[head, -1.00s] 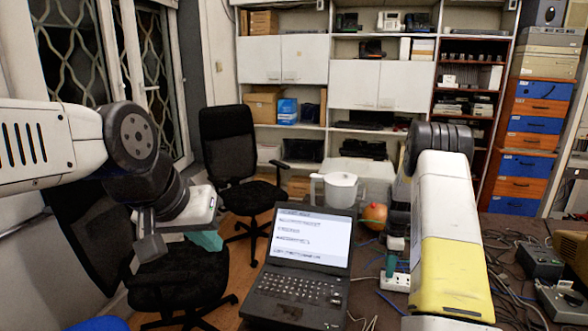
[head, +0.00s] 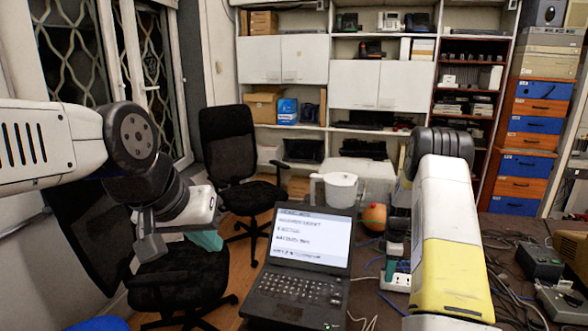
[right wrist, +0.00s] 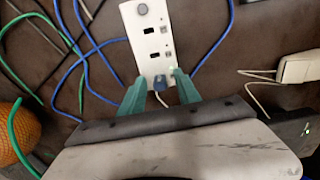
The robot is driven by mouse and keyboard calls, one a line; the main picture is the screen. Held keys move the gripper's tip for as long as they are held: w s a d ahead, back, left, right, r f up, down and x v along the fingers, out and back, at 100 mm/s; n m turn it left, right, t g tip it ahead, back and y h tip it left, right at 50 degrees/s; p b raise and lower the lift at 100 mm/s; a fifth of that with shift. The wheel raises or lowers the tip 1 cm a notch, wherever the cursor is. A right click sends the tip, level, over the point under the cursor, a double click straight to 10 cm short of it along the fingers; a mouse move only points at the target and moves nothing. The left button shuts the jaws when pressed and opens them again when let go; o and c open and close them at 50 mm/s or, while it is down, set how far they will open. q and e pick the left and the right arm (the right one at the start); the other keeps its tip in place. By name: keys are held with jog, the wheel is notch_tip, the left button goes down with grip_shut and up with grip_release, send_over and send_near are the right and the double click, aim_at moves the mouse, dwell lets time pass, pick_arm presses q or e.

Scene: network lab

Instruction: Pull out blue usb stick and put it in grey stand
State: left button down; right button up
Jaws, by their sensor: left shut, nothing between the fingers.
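A blue USB stick (right wrist: 160,83) sits at the near end of a white socket block (right wrist: 148,38) in the right wrist view. My right gripper (right wrist: 160,91) has its teal fingers apart, one on each side of the stick. I cannot tell whether they touch it. In the head view my right gripper (head: 391,268) is low over the white block (head: 396,282), partly hidden by my right arm. My left gripper (head: 207,241) is shut and empty over the chair at the left. I cannot make out a grey stand.
An open laptop (head: 300,270) stands left of the block. A white jug (head: 340,188) and an orange round object (head: 375,216) are behind. Blue and green cables (right wrist: 85,50) lie around the block. A white adapter (right wrist: 298,67) lies right of it.

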dwell(0.4)
grip_shut()
dwell(1.2)
jog(key=shift+r, duration=3)
jog(key=shift+r, duration=0.1)
jog(key=shift+r, duration=1.95)
